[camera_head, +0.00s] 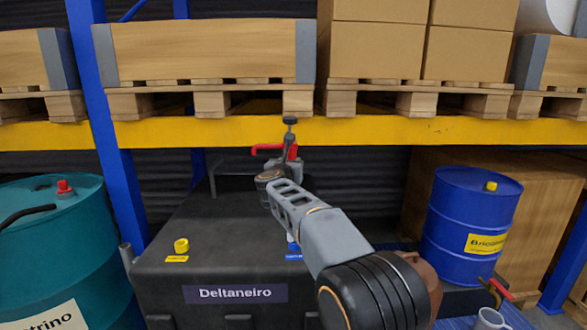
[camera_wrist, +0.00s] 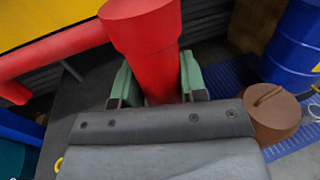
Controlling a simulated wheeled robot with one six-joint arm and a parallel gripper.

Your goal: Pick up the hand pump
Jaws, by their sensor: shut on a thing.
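The hand pump (camera_head: 291,152) is red, with a spout reaching left, above the back of the black tank in the head view. In the wrist view its thick red body (camera_wrist: 148,40) fills the top middle, and the spout runs left. My gripper (camera_wrist: 158,82) has its green fingers on either side of the red body, closed on it. In the head view my gripper (camera_head: 286,166) is at the pump, partly hidden by my own arm. The pump's lower end is hidden, so I cannot tell whether it touches the tank.
The black tank (camera_head: 190,222) labelled Deltaneiro stands below, with a yellow cap (camera_head: 181,246). A teal drum (camera_head: 50,240) stands left and a blue drum (camera_head: 467,222) right. A yellow shelf beam (camera_head: 370,131) with loaded pallets runs behind and above.

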